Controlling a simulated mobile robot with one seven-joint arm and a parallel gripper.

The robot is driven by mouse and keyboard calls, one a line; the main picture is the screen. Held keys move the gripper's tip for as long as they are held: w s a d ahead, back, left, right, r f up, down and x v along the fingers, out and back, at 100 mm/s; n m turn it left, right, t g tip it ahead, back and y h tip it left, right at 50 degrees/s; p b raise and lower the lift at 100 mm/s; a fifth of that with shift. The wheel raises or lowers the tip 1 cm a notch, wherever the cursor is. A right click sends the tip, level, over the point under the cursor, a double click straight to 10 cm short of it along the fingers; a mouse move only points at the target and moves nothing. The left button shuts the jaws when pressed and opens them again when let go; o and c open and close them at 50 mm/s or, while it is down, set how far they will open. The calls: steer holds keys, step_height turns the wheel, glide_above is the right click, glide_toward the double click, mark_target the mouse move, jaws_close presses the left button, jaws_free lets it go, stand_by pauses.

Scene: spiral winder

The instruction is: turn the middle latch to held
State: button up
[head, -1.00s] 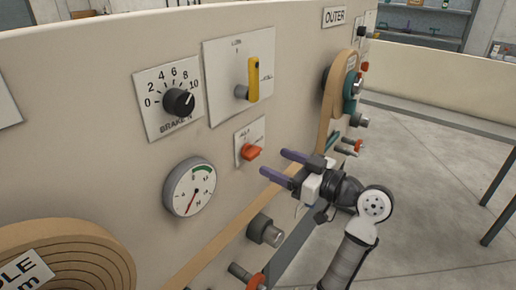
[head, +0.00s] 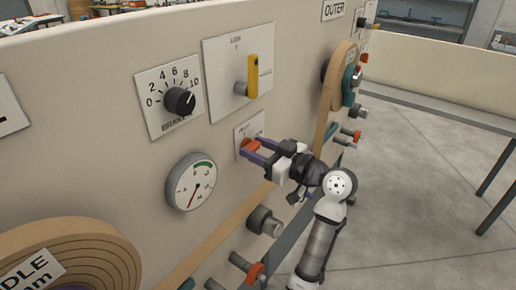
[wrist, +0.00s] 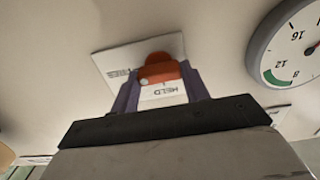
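The middle latch is a small orange-red handle (head: 249,146) on a white plate (head: 262,124) on the upright panel. It also shows in the wrist view (wrist: 160,72), where the word HELD reads upside down just below it and another, blurred word is at its left. My gripper (head: 254,151) has its two purple fingers on either side of the handle, with little or no gap showing. In the wrist view my gripper (wrist: 160,84) seems shut on the handle's two sides. The fingers partly hide the plate, and the exact angle of the handle is hard to read.
A yellow lever (head: 253,75) on a larger plate is above the latch. The brake knob (head: 180,101) and a round gauge (head: 191,182) are to the left. A grey roller (head: 264,222) sticks out below. Open floor (head: 420,190) lies to the right.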

steer(key=shift+c, duration=1.3)
steer(key=shift+f+n+b, duration=0.15)
steer(key=shift+n+b, duration=0.15)
steer(key=shift+b, duration=0.4)
steer(key=b, duration=0.2)
steer(key=n+b, duration=0.1)
steer(key=b, duration=0.1)
steer(key=shift+f+n, duration=0.3)
steer(key=shift+s+a+r+n+b, duration=0.1)
steer(key=shift+n+b, duration=3.85)
steer(key=shift+b, duration=1.25)
steer(key=shift+s+a+r+n+b, duration=0.1)
steer(key=shift+n+b, duration=3.85)
steer(key=shift+b, duration=1.2)
